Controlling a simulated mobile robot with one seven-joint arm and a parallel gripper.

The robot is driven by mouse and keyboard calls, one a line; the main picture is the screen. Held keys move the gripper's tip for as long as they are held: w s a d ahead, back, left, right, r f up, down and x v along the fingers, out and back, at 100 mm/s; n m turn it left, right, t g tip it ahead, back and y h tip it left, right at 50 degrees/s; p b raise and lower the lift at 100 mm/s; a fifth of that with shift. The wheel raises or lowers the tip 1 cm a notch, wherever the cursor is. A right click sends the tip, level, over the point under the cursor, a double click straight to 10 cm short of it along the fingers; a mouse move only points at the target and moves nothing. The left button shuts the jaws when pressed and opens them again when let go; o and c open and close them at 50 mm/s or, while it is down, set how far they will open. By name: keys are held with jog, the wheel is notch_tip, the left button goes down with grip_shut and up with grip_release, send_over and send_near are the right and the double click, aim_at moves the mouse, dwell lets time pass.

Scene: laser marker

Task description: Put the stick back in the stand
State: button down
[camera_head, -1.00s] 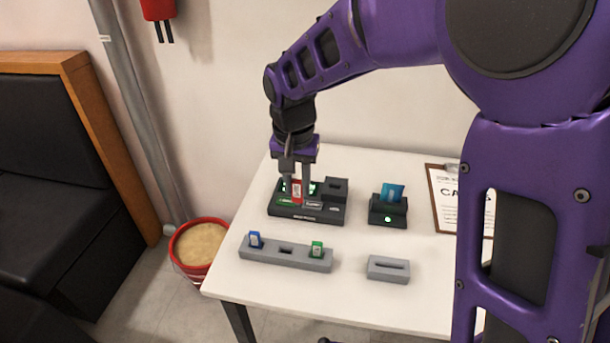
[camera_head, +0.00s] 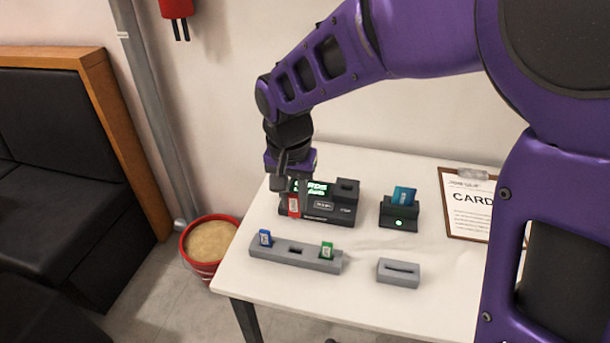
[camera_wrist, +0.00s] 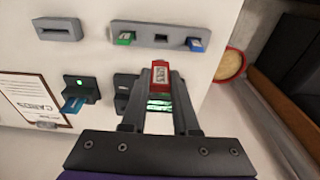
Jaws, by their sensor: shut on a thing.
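A red stick (camera_head: 293,205) with a white label is held between the fingers of my gripper (camera_head: 291,190), in front of the black marker device. It also shows in the wrist view (camera_wrist: 160,74), between the two fingertips (camera_wrist: 160,98). The grey stand (camera_head: 265,253) lies nearer the table's front edge, below and apart from the held stick. A blue stick (camera_head: 265,238) stands in its left slot and a green stick (camera_head: 327,250) in its right slot. The middle slot (camera_head: 295,250) is empty.
The black device (camera_head: 318,212) has a lit green display. A small black reader (camera_head: 399,219) holds a blue card (camera_head: 404,196). A grey single-slot holder (camera_head: 398,274) is empty. A clipboard (camera_head: 463,205) lies at right. Bare table lies between the device and stand.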

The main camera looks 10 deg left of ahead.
jog(key=shift+f, duration=4.5)
jog(key=shift+f, duration=1.7)
jog(key=c, duration=0.6)
grip_release()
notch_tip(320, 180, up, 23)
jog(key=s+p, duration=0.2)
jog(key=p, duration=0.5)
jog(key=shift+r+p, duration=0.15)
jog(key=shift+p, duration=0.25)
